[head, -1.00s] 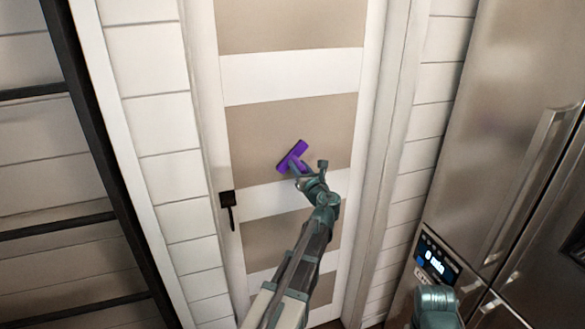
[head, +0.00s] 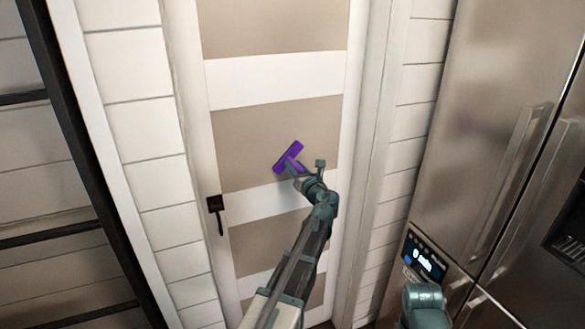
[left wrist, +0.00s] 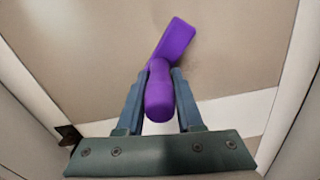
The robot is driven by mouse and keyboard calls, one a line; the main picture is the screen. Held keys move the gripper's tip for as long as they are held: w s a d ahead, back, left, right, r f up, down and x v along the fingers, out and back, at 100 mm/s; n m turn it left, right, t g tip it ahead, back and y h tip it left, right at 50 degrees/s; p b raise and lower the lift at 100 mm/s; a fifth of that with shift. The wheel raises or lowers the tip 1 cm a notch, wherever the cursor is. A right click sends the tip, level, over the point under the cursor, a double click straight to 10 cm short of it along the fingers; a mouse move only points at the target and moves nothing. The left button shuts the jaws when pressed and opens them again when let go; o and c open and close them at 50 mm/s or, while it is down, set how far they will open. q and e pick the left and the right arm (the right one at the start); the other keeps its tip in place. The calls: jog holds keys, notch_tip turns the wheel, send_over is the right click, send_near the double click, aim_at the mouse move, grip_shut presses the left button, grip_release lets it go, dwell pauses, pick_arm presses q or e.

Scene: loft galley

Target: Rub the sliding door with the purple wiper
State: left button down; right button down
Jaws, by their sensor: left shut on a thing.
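The purple wiper (head: 289,157) is in my left gripper (head: 299,172), with its flat head toward the sliding door (head: 270,204). In the left wrist view, the wiper's handle (left wrist: 159,92) lies between the two fingers of the left gripper (left wrist: 160,78), which are shut on it. The wiper head (left wrist: 175,38) lies against or very near a beige panel of the door; I cannot tell if it touches. The door has beige panels and white cross bars. My right gripper is not in view; only part of my right arm shows at the bottom right.
A black door handle (head: 216,212) sits on the door's left side. A steel fridge (head: 470,120) with a lit display (head: 424,260) stands at the right. A black ladder-like frame (head: 75,150) stands at the left against white plank walls.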

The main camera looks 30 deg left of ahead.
pick_arm(q)
jog(key=shift+w+d, duration=1.1)
jog(key=shift+w, duration=0.25)
jog(key=shift+w+d+f, duration=0.1)
jog(key=shift+w+d, duration=1.05)
jog(key=shift+w, duration=0.05)
jog(key=shift+s, duration=0.1)
jog(key=shift+v, duration=3)
